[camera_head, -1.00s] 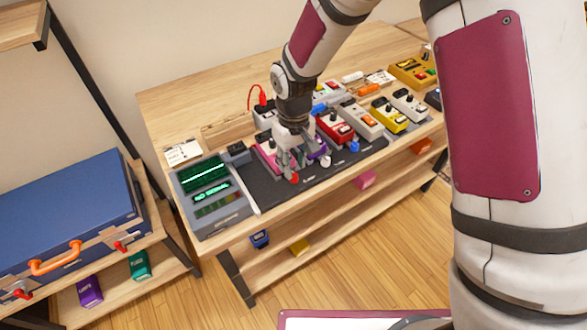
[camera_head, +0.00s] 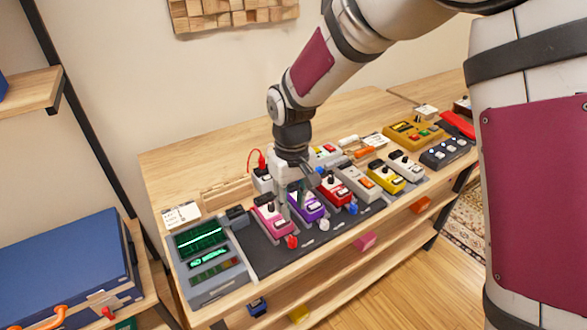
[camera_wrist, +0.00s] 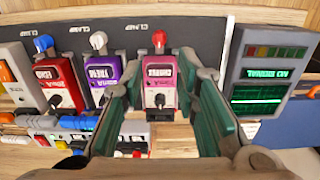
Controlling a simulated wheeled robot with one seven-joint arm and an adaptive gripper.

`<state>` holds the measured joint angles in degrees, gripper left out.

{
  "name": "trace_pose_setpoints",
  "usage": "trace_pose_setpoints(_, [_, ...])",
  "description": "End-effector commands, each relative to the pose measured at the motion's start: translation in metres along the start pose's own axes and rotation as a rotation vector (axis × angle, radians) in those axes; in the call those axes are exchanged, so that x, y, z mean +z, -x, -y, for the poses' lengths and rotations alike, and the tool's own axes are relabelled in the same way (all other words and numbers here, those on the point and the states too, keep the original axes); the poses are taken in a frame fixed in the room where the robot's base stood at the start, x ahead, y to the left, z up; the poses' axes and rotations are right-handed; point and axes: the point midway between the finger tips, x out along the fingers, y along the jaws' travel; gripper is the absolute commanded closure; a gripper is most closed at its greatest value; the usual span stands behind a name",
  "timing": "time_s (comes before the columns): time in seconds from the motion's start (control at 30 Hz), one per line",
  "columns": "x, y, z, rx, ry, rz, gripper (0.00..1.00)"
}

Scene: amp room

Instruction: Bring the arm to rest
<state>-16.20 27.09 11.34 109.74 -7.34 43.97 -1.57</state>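My gripper (camera_head: 290,195) hangs from the bent arm over the pedal row on the wooden table. In the wrist view my gripper (camera_wrist: 162,82) has its two green-padded fingers spread wide, with nothing held. The pink pedal (camera_wrist: 160,78) shows between the fingers, but I cannot tell whether they touch it.
The grey unit with green screens (camera_head: 205,262) stands at the table's left end. Red (camera_head: 335,190) and yellow (camera_head: 388,176) pedals and several others fill the board to the right. The blue case (camera_head: 65,265) lies on a shelf at left. Floor shows at lower right.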

Motion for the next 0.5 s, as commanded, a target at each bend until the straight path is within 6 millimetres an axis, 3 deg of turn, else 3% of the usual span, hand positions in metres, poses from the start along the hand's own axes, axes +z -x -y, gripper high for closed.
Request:
trace_pose_setpoints(0.13, [0.002,0.004,-0.002,0.003,-0.005,-0.005,0.71])
trace_pose_setpoints(0.23, [0.011,0.021,-0.011,0.015,-0.027,-0.022,0.71])
trace_pose_setpoints(0.37, [0.036,0.060,-0.029,0.042,-0.084,-0.061,0.71])
trace_pose_setpoints(0.5, [0.075,0.103,-0.047,0.073,-0.159,-0.111,0.71])
